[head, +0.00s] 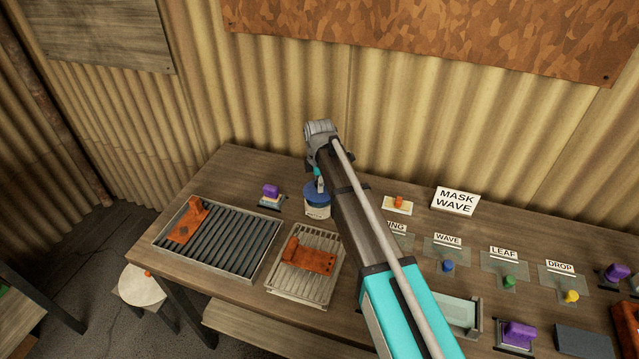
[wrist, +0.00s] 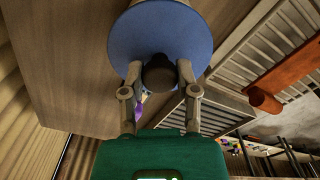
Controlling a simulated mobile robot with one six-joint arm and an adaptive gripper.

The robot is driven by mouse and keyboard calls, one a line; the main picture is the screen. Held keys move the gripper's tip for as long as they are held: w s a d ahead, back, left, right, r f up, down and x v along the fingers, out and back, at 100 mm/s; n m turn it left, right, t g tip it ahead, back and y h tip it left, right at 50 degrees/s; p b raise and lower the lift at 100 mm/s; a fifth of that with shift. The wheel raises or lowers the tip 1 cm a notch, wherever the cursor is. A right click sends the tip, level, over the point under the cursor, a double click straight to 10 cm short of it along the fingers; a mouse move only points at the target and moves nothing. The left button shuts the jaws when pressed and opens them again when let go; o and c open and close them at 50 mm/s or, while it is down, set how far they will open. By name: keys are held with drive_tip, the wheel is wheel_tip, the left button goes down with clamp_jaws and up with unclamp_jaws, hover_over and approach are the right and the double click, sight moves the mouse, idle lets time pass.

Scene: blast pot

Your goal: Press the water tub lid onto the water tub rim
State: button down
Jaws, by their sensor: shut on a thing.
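The water tub (head: 317,212) is a small pale round tub with a label, standing on the workbench behind the slatted trays. The blue water tub lid (head: 315,194) is on or just above its rim; I cannot tell whether it is fully seated. In the wrist view the lid (wrist: 160,35) is a blue disc with a dark knob (wrist: 160,76). My gripper (wrist: 159,72) is shut on this knob, one finger on each side. In the head view my gripper (head: 320,183) points down over the lid, partly hidden by my arm.
A large slatted tray (head: 220,245) with an orange-brown piece lies left. A smaller slatted tray (head: 325,240) with another such piece lies in front of the tub. A purple-handled block (head: 270,193) stands close left. Labelled plates with coloured knobs (head: 509,281) lie right. A corrugated wall (head: 280,100) stands behind.

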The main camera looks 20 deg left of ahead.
drive_tip(key=shift+f+b, duration=0.5)
drive_tip(key=shift+f, duration=0.25)
drive_tip(key=shift+f+b, duration=0.8)
idle(1.1)
drive_tip(key=shift+c, duration=1.4)
unclamp_jaws()
drive_tip(key=shift+r, duration=0.15)
